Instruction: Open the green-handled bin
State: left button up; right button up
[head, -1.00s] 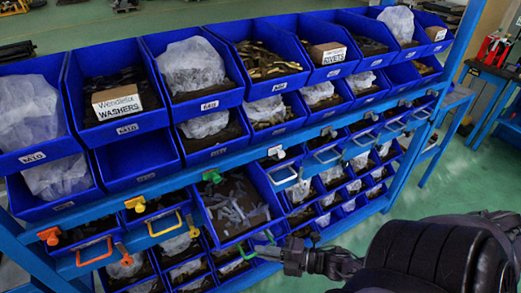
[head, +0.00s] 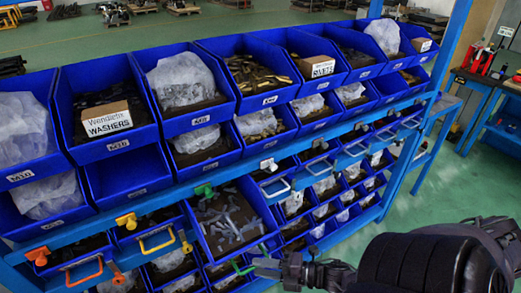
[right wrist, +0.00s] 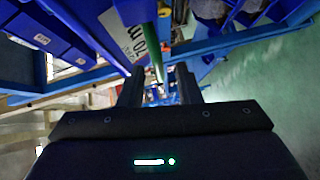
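The green-handled bin (head: 228,222) is a blue bin holding grey bolts in the lower part of the rack. It sticks out in front of its neighbours, tilted forward, so its inside shows. A green tab (head: 204,191) is on the rack rail above it. Its green handle (head: 243,268) is partly hidden by my right gripper (head: 257,267). In the right wrist view the two dark fingers (right wrist: 158,88) stand apart, with the green handle (right wrist: 157,62) between them. I cannot tell whether they touch it. My left gripper is not in view.
Bins with orange (head: 84,271) and yellow (head: 157,240) handles sit left of it, and white-handled bins (head: 275,188) to the right. Large open blue bins (head: 103,125) fill the upper rows. A blue rack post (head: 440,110) stands at right.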

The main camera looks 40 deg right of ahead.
jog(key=v, duration=0.6)
jog(key=shift+s+d, duration=0.25)
jog(key=shift+s, duration=0.05)
jog(key=d+f+m+g+h+b, duration=0.1)
jog(key=d+f+m+h, duration=0.35)
jog(key=f, duration=0.25)
jog(key=d+f+m+h+b, duration=0.1)
jog(key=d+f+m+h, duration=0.2)
jog(key=d+f, duration=0.35)
jog(key=s+f+m+g+h, duration=0.3)
jog(key=s+f+m, duration=0.2)
jog(key=f, duration=0.8)
jog(key=s+a+f+m+g+b, duration=0.2)
jog(key=s+a+f+m+g, duration=0.3)
jog(key=f, duration=0.5)
jog(key=s+a+f+m+g+y, duration=0.1)
jog(key=s+a+f, duration=0.3)
jog(key=a, duration=0.4)
jog(key=s+a+f+m+g+y, duration=0.1)
jog(key=s+a+f+m+g, duration=0.1)
jog(key=a, duration=0.7)
jog(key=shift+s+f+g, duration=0.5)
jog(key=shift+s+f, duration=0.35)
jog(key=shift+s, duration=0.15)
